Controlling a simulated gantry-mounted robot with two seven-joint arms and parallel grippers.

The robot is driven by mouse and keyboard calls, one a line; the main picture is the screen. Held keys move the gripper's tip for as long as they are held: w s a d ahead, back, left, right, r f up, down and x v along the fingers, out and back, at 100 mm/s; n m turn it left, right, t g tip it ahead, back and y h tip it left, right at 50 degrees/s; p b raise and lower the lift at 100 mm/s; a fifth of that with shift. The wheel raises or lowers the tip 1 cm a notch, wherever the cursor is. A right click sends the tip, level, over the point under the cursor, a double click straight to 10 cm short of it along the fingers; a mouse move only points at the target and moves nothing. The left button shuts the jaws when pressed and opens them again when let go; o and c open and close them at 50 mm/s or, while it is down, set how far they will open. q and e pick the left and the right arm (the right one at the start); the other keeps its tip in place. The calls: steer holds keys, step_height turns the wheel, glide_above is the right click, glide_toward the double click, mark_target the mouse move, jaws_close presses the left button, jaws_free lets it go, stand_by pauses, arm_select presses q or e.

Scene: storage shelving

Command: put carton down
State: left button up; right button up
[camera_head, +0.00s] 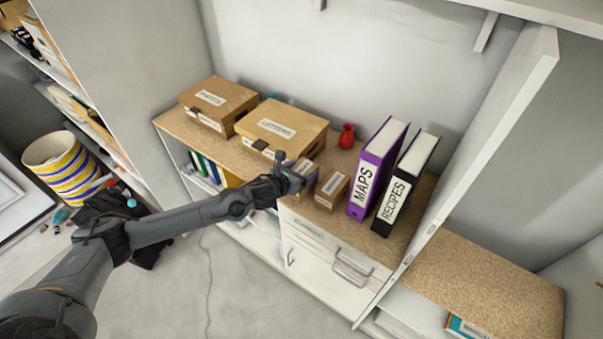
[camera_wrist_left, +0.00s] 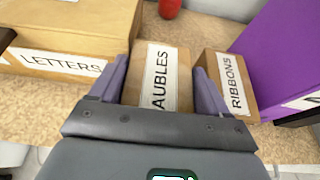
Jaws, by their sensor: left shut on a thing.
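A small brown carton with a white label reading "AUBLES" (camera_wrist_left: 157,82) is between the purple fingers of my left gripper (camera_wrist_left: 163,85) in the left wrist view. The gripper is shut on it. In the head view my left gripper (camera_head: 294,178) reaches the front edge of the shelf top (camera_head: 408,222), and the carton (camera_head: 303,166) is mostly hidden behind it. The carton is at or just above the board; I cannot tell if it touches. My right gripper is not in view.
A "RIBBONS" carton (camera_head: 332,187) stands close on the right, then a purple MAPS binder (camera_head: 375,170) and a black RECIPES binder (camera_head: 405,185). A larger LETTERS box (camera_head: 283,125) is on the left. A red vase (camera_head: 347,136) stands behind.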

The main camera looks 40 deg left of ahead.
arm_select(q)
steer(key=shift+f, duration=0.6)
steer(key=shift+w+f+p, duration=0.2)
steer(key=shift+f+p, duration=0.05)
steer(key=shift+p, duration=0.2)
steer(key=shift+f, duration=0.1)
steer(key=shift+f, duration=0.1)
steer(key=shift+f+b, duration=0.1)
steer(key=shift+b, duration=0.2)
steer(key=o, duration=1.3)
steer(key=shift+c, duration=0.2)
